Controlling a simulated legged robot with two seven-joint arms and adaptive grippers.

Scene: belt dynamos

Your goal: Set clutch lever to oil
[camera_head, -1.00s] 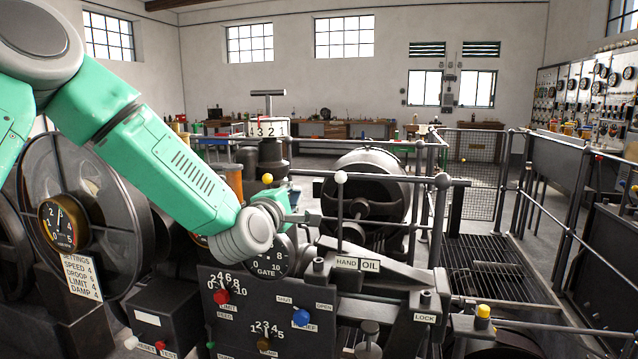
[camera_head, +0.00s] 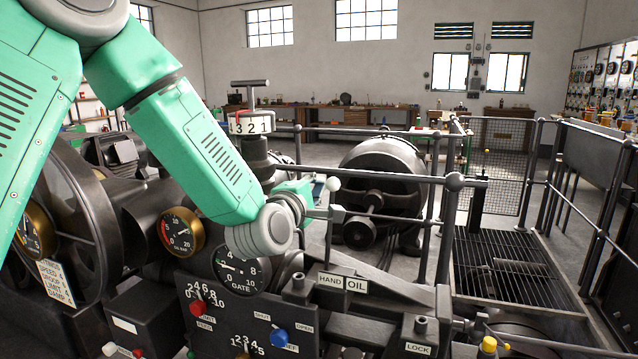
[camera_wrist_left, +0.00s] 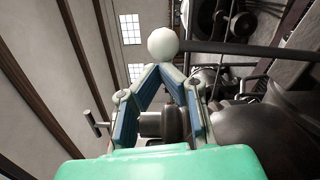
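The clutch lever shows in the head view as a white ball knob (camera_head: 333,184) on a thin upright rod. It stands behind the HAND label (camera_head: 330,281); the OIL label (camera_head: 357,284) is just right of it. My left gripper (camera_head: 336,213) is at the rod just below the knob, coming from the left. In the left wrist view the knob (camera_wrist_left: 162,43) sits right beyond the fingertips (camera_wrist_left: 161,68), which converge under it and appear closed on the rod. My right gripper is not in view.
A panel with a red knob (camera_head: 198,307) and a blue knob (camera_head: 279,337) is below my left arm. The GATE gauge (camera_head: 241,269) is close under the wrist. A horizontal rail (camera_head: 400,179) runs behind the lever. A LOCK label (camera_head: 418,348) is at lower right.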

